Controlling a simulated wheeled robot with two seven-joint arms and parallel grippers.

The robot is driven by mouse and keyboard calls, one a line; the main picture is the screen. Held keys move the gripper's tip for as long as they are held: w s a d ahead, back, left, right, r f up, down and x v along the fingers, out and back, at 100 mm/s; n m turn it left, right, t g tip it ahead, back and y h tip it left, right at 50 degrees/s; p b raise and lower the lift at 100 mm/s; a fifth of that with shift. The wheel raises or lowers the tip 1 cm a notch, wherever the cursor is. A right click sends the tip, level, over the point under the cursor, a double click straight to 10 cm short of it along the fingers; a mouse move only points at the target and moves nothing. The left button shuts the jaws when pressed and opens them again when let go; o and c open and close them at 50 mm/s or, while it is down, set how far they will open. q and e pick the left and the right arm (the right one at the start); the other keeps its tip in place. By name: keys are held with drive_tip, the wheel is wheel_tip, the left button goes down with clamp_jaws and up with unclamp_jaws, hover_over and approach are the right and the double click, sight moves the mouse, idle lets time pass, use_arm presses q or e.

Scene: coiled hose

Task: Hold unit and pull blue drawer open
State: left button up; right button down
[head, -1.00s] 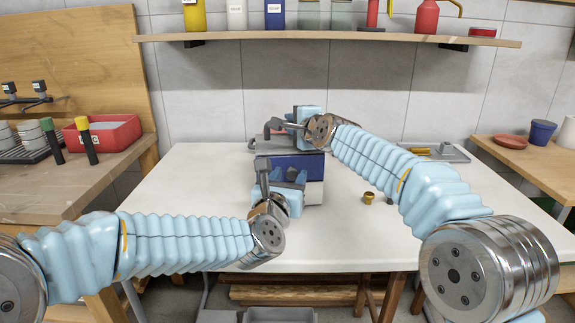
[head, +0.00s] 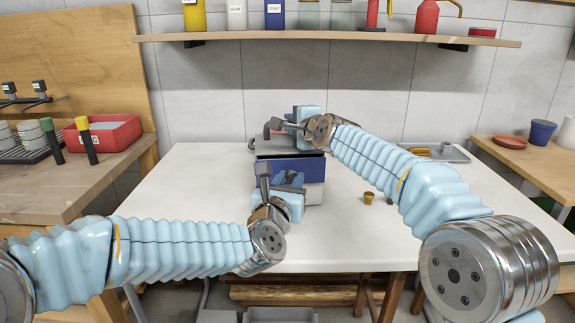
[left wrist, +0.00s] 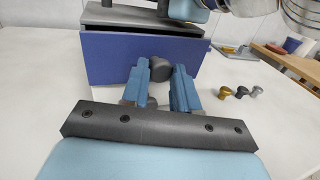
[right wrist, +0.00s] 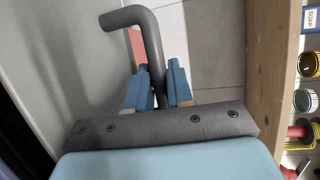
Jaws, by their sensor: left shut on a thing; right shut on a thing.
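The unit (head: 318,192) stands on the white table, with a blue drawer front (left wrist: 110,60) facing me. A dark gap above the front in the left wrist view shows the drawer slightly out. My left gripper (left wrist: 160,70) is shut on the drawer's dark round knob (left wrist: 158,66). In the head view the left gripper (head: 283,180) hides much of the front. My right gripper (right wrist: 158,78) is shut on a grey bent bar handle (right wrist: 148,35). In the head view the right gripper (head: 300,120) is at the top of the unit, partly hidden by its own wrist.
Small brass and grey pieces (left wrist: 228,88) lie on the table (head: 190,200) right of the unit. A grey tray (head: 440,153) lies at the back right. A red bin (head: 108,135) stands on the left bench. A shelf (head: 330,38) with bottles runs above.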

use_arm(q)
drive_tip(key=s, duration=0.7)
drive_tip(key=shift+d, duration=0.3)
use_arm(e)
drive_tip(key=shift+d, duration=0.1)
idle(0.8)
use_arm(q)
drive_tip(key=o, duration=0.9)
drive_tip(key=shift+s, duration=0.1)
use_arm(e)
drive_tip(key=c, duration=1.4)
unclamp_jaws()
use_arm(q)
drive_tip(key=v, duration=0.4)
drive_tip(key=shift+s, duration=0.2)
use_arm(e)
drive_tip(key=o, duration=0.5)
drive_tip(key=shift+f, duration=0.1)
